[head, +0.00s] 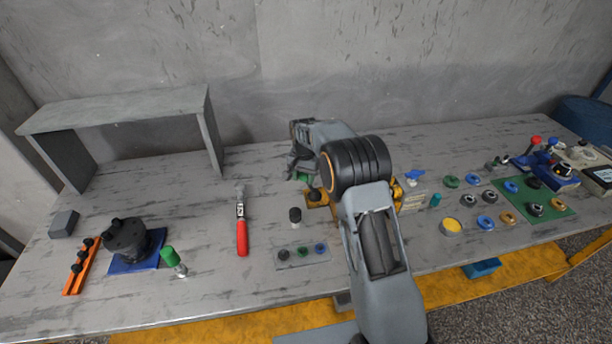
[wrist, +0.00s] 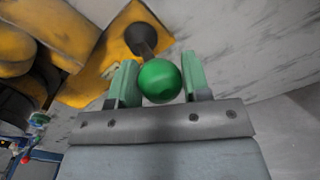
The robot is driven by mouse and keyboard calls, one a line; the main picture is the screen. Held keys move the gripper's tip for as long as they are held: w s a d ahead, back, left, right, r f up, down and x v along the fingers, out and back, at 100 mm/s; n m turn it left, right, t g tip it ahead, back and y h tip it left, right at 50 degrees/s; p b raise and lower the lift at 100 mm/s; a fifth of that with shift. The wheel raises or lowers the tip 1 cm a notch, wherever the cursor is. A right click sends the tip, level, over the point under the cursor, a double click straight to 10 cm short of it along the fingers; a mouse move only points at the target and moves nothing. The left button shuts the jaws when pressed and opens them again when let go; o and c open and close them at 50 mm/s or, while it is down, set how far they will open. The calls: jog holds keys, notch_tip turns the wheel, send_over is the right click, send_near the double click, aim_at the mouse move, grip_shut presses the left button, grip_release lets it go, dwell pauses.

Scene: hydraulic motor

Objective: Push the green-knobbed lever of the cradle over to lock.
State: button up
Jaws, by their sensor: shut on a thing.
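The green knob (wrist: 160,82) of the lever sits between the two green-padded fingers of my gripper (wrist: 161,77) in the wrist view. The left finger is close against the knob; a small gap seems to show at the right finger. A short dark lever rod (wrist: 147,50) runs from the knob to a dark round pivot on the yellow cradle (wrist: 118,50). In the head view, my gripper (head: 300,168) is low over the left end of the yellow cradle (head: 317,200).
A red-handled tool (head: 241,232) and a small black-topped part (head: 295,216) lie left of the cradle. A clear tray (head: 302,257) holds small rings in front. Rings, a yellow-filled dish (head: 451,226) and a green board (head: 555,205) are to the right.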

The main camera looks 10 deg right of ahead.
jog(key=shift+a+f, duration=0.15)
jog(key=shift+a, duration=0.25)
jog(key=shift+a+f, duration=0.4)
jog(key=shift+a, duration=0.2)
dwell(0.7)
jog(key=o, duration=0.6)
jog(key=shift+a, duration=0.2)
jog(key=shift+d, duration=0.15)
jog(key=shift+r+p, duration=1.75)
jog(key=shift+r, duration=1.3)
